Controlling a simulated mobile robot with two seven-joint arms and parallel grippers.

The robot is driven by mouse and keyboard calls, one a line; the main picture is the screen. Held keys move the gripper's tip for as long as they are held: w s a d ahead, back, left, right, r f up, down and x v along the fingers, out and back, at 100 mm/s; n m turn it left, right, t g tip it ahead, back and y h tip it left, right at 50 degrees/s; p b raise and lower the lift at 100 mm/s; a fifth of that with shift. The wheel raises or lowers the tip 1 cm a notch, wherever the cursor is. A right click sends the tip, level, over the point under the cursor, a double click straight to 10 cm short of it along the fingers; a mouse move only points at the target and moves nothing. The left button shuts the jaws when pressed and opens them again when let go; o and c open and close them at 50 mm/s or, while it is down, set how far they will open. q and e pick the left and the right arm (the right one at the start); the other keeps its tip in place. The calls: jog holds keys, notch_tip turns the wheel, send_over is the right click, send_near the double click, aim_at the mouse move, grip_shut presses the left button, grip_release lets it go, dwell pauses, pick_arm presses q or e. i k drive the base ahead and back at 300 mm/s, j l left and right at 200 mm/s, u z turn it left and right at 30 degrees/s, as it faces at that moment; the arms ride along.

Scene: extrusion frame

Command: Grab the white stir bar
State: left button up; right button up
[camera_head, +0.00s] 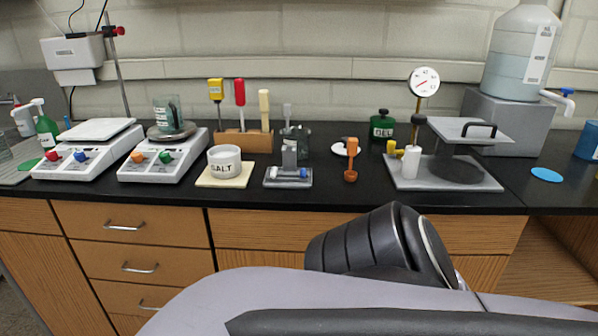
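A small grey tray (288,183) sits near the front edge of the bench, left of centre. On it lies a short pale bar (287,173) with bluish ends, next to a grey upright block; it may be the white stir bar, but it is too small to be sure. Neither of my grippers shows. A dark, rounded part of my own body is at the lower middle, below the bench edge and well apart from the tray.
Behind are a wooden tool rack (243,139) and a glass beaker (297,140). A gauge press (445,185) stands further right. Bare bench lies between.

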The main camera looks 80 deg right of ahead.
aim_at(274, 170)
jog(key=z, duration=2.3)
